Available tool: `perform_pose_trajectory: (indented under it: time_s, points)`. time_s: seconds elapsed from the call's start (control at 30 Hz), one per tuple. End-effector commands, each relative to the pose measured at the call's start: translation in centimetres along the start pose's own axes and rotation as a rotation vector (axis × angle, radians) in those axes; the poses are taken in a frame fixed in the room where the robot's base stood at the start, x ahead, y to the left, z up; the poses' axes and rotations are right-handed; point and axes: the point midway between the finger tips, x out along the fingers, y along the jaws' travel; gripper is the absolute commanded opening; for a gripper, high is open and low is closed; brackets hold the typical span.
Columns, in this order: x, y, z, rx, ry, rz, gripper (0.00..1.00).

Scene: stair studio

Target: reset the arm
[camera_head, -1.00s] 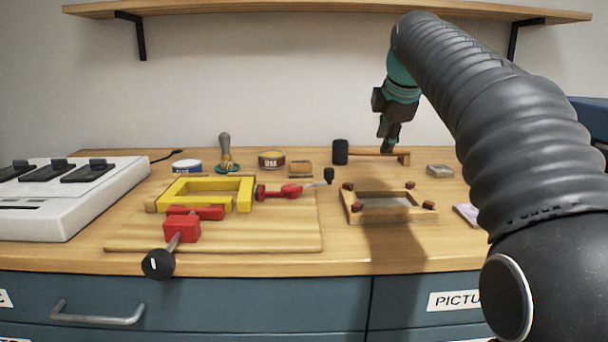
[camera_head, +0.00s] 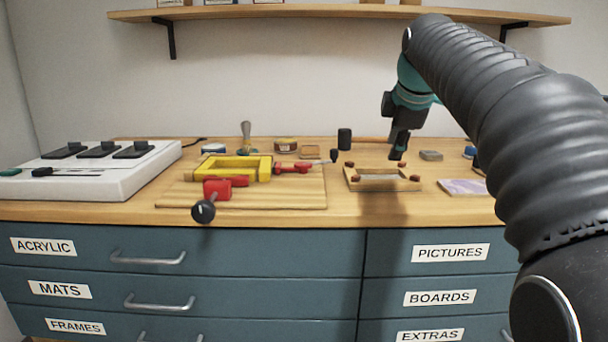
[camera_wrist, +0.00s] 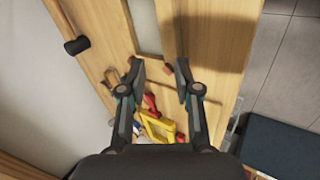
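My gripper (camera_head: 398,150) hangs from my raised arm above the right part of the wooden workbench (camera_head: 250,214), near the small wooden frame (camera_head: 384,184) with brown corner pieces. In the wrist view my gripper (camera_wrist: 160,80) shows two fingers spread apart with nothing between them. The bench top lies below the fingers, and the gripper appears clear of it. Part of the small frame shows at the top of the wrist view.
A yellow frame (camera_head: 262,168) with red clamps (camera_head: 218,190) lies on a board at the bench's middle. A white switch box (camera_head: 100,182) stands at left. A dark-headed mallet (camera_head: 344,138) lies behind. A shelf (camera_head: 340,15) runs above. Labelled drawers (camera_head: 180,250) are below.

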Motion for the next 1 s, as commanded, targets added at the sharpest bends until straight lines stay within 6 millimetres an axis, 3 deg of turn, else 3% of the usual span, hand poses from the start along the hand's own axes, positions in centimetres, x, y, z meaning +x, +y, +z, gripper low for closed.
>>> perform_pose_trajectory:
  time_s: [0.27, 0.47, 0.67, 0.9, 1.0]
  points:
    - [-0.7, -4.5, 0.1, 0.192, -0.003, -0.015, 0.32]
    - [-1.1, -10.4, 0.1, 0.421, -0.007, -0.032, 0.32]
    - [-0.6, -19.6, 0.5, 0.748, -0.022, -0.054, 0.32]
    - [1.6, -31.6, 1.4, 1.138, -0.051, -0.075, 0.32]
    - [2.7, -35.7, 1.7, 1.270, -0.063, -0.081, 0.32]
